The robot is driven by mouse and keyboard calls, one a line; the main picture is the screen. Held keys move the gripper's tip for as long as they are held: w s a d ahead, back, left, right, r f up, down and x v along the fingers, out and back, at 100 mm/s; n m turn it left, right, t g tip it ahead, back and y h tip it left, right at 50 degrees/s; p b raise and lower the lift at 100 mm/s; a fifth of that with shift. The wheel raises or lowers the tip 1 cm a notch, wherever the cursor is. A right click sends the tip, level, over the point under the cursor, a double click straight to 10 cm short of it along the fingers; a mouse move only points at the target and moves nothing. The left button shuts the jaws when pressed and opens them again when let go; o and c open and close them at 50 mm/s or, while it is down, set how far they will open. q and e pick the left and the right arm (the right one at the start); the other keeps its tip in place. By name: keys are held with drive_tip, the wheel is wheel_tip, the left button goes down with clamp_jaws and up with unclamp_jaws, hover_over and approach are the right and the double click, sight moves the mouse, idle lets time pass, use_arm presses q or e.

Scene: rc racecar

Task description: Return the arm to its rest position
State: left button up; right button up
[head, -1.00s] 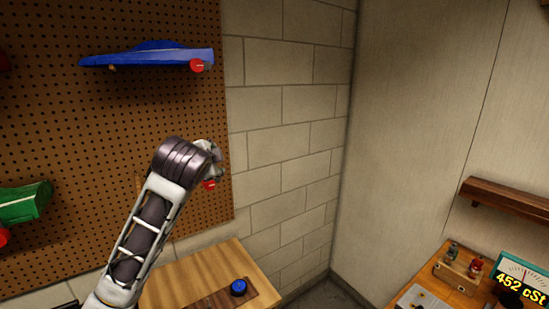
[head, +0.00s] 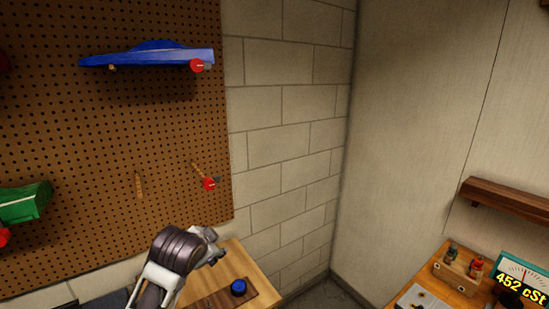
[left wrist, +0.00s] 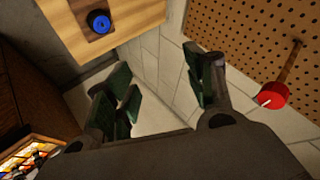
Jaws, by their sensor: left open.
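My left arm comes in from the bottom left of the head view. Its gripper (head: 215,247) is low, in front of the wooden bench top (head: 232,262). In the left wrist view the gripper (left wrist: 165,92) has its dark green finger pads spread wide, with nothing between them. My right gripper is in neither view.
A pegboard (head: 120,130) holds a blue car body (head: 150,58), a green one (head: 25,203) and a peg with a red end (head: 209,184). A blue round item (head: 238,287) sits on the bench. A second bench with a gauge (head: 522,280) is at right.

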use_arm(q)
drive_tip(key=s+a+f+n+g, duration=0.2)
drive_tip(key=s+f+n+g, duration=0.15)
drive_tip(key=s+f, duration=0.9)
drive_tip(key=s+a+f+n+g, duration=0.2)
drive_tip(key=s+f+n+g, duration=0.15)
drive_tip(key=s+f, duration=0.9)
drive_tip(key=s+f+b, duration=0.1)
drive_tip(key=s+f, duration=0.1)
drive_tip(key=f, duration=1.6)
drive_tip(key=s+f+b, duration=0.1)
drive_tip(key=s+f, duration=0.1)
drive_tip(key=f, duration=1.5)
drive_tip(key=s+a+f+g+b, duration=0.1)
drive_tip(key=s+a+f, duration=0.1)
drive_tip(key=s+f, duration=0.8)
drive_tip(key=s+a+f+g+b, duration=0.1)
drive_tip(key=s+a+f, duration=0.1)
drive_tip(key=s+f, duration=0.8)
drive_tip(key=shift+s+a+f, duration=0.2)
drive_tip(key=shift+s+f, duration=0.15)
drive_tip(key=shift+s, duration=0.65)
